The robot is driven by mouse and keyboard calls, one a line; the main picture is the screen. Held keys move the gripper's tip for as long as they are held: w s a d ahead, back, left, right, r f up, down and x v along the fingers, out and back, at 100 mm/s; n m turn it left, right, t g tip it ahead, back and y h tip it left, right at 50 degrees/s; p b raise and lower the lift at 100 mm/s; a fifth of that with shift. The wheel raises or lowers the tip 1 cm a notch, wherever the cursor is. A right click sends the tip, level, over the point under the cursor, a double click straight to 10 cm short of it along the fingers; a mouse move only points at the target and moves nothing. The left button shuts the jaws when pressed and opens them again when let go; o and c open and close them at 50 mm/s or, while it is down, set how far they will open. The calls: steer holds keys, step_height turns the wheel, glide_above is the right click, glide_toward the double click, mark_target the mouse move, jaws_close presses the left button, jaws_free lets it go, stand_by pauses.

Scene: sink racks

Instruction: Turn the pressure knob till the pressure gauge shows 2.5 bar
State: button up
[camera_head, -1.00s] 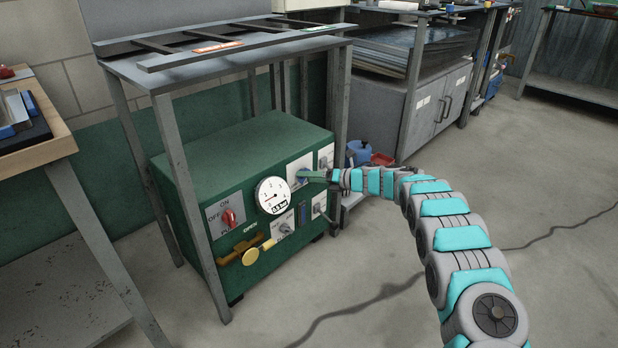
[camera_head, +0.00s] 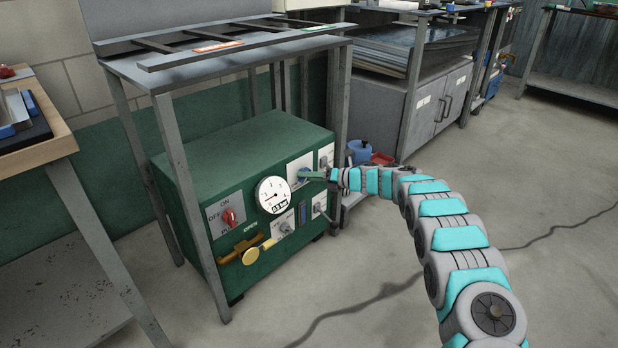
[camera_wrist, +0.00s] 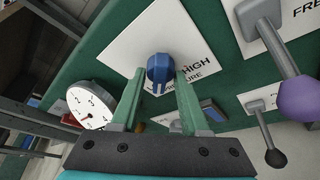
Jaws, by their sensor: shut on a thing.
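The blue pressure knob (camera_wrist: 160,67) sits on a white plate marked "HIGH" and "PRESSURE" in the wrist view. The two green fingers of my gripper (camera_wrist: 160,82) stand on either side of it, shut on it. In the head view my gripper (camera_head: 316,176) reaches from the right to the green unit's front, covering much of the knob (camera_head: 302,174). The round white pressure gauge (camera_head: 272,194) is just left of the knob. Its small readout looks like 0.5 bar, but is hard to read. The gauge also shows tilted in the wrist view (camera_wrist: 91,104).
The green unit (camera_head: 235,160) stands under a grey metal table (camera_head: 215,62). A red switch (camera_head: 229,217), a yellow-handled lever (camera_head: 250,255) and other small levers are on its front. A purple-ended lever (camera_wrist: 299,98) is close right of my gripper. The floor at right is open.

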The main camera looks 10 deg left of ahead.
jaws_close()
steer(key=m+y, duration=0.2)
steer(key=m, duration=0.3)
steer(key=m+y, duration=0.2)
steer(key=m, duration=0.2)
steer(key=shift+w+d+f+m+b, duration=0.1)
steer(key=shift+f+m+b, duration=0.05)
steer(key=shift+m+b, duration=0.25)
steer(key=shift+y, duration=0.3)
stand_by(0.3)
steer(key=o, duration=1.2)
jaws_free()
steer(key=shift+c, duration=0.2)
steer(key=shift+d, duration=0.1)
steer(key=v, duration=0.7)
steer(key=shift+d, duration=0.25)
